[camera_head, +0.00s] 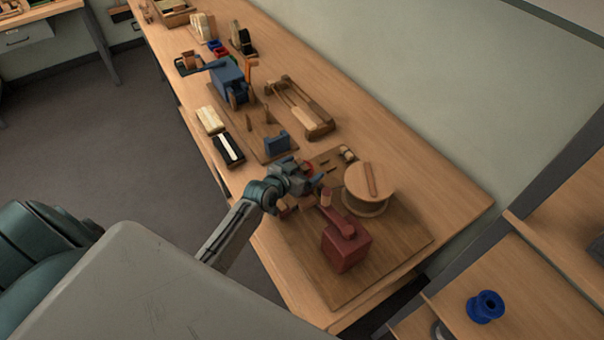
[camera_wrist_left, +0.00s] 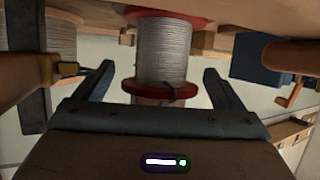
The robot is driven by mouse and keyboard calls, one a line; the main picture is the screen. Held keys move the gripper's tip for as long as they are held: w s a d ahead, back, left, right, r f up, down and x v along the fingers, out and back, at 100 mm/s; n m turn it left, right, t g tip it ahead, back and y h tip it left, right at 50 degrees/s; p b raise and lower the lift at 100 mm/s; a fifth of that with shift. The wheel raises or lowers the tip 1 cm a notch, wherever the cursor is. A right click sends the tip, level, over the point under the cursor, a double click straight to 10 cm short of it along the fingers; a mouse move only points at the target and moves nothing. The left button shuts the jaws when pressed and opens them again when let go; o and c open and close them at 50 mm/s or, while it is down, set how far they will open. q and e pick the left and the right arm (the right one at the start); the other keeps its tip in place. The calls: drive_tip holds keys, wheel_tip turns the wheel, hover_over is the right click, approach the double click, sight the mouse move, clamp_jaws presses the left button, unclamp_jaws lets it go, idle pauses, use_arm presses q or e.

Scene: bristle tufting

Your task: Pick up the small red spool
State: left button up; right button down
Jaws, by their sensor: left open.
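The small red spool (camera_wrist_left: 162,50) has red end flanges and a body wound with grey wire. In the left wrist view it stands in the gap between the two fingers of my left gripper (camera_wrist_left: 158,82), with room on both sides. In the head view my left gripper (camera_head: 304,181) is over the near workbench, and only a bit of red spool (camera_head: 309,168) shows beside it; the rest is hidden by the gripper. My left gripper is open. My right gripper is not in view.
A red block-shaped device (camera_head: 346,248) and a large wooden drum (camera_head: 369,190) stand close to the left gripper on a wooden board (camera_head: 400,238). A blue machine (camera_head: 228,80) is farther back. A blue spool (camera_head: 485,307) sits on the shelf at lower right.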

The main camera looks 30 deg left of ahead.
use_arm(q)
drive_tip(key=c, duration=1.1)
